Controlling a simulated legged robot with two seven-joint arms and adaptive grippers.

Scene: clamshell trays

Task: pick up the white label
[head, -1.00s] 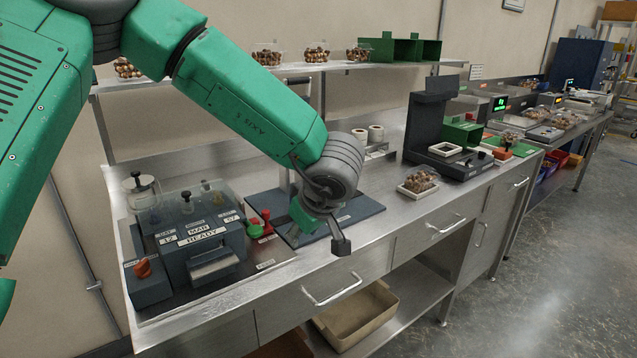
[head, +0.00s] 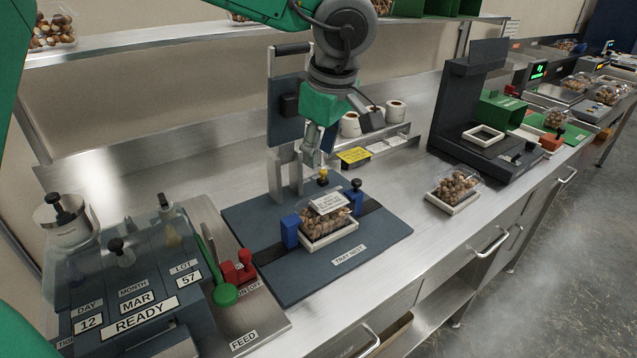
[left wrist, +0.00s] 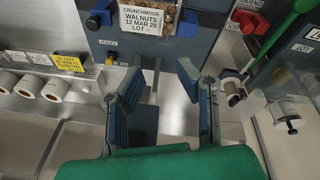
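A white printed label (head: 328,203) lies on top of a clear clamshell tray of walnuts (head: 322,236) held in the tray nest between blue blocks (head: 290,231). In the left wrist view the label (left wrist: 147,20) reads "CRUNCHMOOR WALNUTS 12 MAR 28 LOT" with a dash at the end. My left gripper (head: 318,158) is above and behind the tray, pointing down, apart from the label. In the left wrist view its fingers (left wrist: 162,100) stand apart with nothing between them. My right gripper is not in view.
A yellow label (head: 354,157) and small white labels sit by the label rolls (head: 396,112) behind the nest. A press handle (head: 292,49) rises behind the nest. The date coder (head: 132,300) stands left. Another walnut tray (head: 454,190) is at right, with bare bench between.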

